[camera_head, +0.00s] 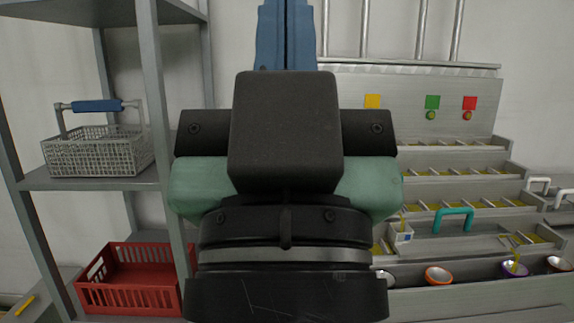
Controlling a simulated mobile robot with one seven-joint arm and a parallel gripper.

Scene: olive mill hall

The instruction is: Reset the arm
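My gripper (286,36) fills the middle of the head view, seen from behind and pointing up and away. Its black and teal body is large and close to the camera. The rest of my arm is hidden below and behind the gripper body.
At left, a grey shelf (152,110) holds a wire basket (97,153) with a blue handle above a red crate (128,293). At right, a stepped metal machine (455,225) carries colored buttons, a teal handle (453,219), a small white box (400,233) and several cups, including an orange one (438,276).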

